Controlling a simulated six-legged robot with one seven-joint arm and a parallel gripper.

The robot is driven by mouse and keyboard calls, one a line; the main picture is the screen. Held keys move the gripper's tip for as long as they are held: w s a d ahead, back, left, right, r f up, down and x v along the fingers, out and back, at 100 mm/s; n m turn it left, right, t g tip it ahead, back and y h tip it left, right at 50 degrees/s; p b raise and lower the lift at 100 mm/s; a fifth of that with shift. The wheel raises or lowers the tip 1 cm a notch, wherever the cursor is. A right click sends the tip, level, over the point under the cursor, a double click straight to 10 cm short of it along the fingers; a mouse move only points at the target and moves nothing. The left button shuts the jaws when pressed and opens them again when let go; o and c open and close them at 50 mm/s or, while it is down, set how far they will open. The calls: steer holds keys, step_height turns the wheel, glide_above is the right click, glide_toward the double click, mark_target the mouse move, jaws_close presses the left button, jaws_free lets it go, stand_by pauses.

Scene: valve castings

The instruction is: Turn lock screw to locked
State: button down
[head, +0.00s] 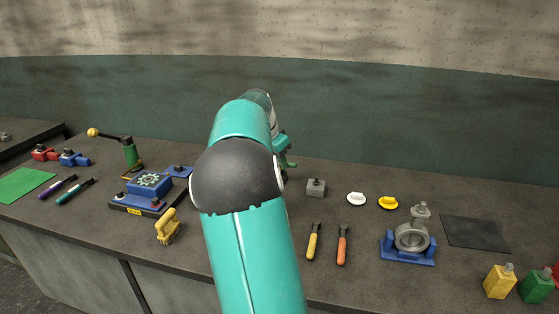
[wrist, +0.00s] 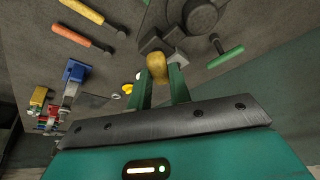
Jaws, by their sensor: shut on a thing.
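My gripper (wrist: 161,76) shows in the wrist view with its two green fingers on either side of a brass-coloured knob (wrist: 157,68). The knob looks like the head of the lock screw, but I cannot tell its locked or unlocked position. Dark grey blocky parts (wrist: 152,42) and a round dark part (wrist: 201,16) lie just beyond the knob. In the head view my teal arm hides the knob and most of the gripper. Only a green part of the gripper (head: 289,163) shows past the arm's right side.
A small grey block (head: 316,187), white (head: 356,199) and yellow (head: 389,203) knobs and two screwdrivers (head: 313,241) (head: 343,245) lie right of my arm. A casting in a blue cradle (head: 408,259) stands farther right. A blue fixture (head: 147,190) and yellow brush (head: 168,228) are left.

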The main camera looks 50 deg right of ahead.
steer(key=m+g, duration=0.1)
steer(key=m, duration=0.1)
steer(key=m+g, duration=0.1)
steer(key=m, duration=0.2)
steer(key=shift+w+d+r+m+y, duration=0.1)
steer(key=shift+w+m+y, duration=0.1)
steer(key=shift+m+y, duration=0.15)
steer(key=m+y, duration=0.1)
steer(key=m, duration=0.1)
steer(key=m+g+y, duration=0.1)
steer(key=m, duration=0.2)
steer(key=shift+w+d+m, duration=0.1)
steer(key=shift+m, duration=0.15)
steer(key=c, duration=1.3)
jaws_free()
steer(key=v, duration=0.7)
steer(key=shift+w+r, duration=0.15)
steer(key=shift+r, duration=0.05)
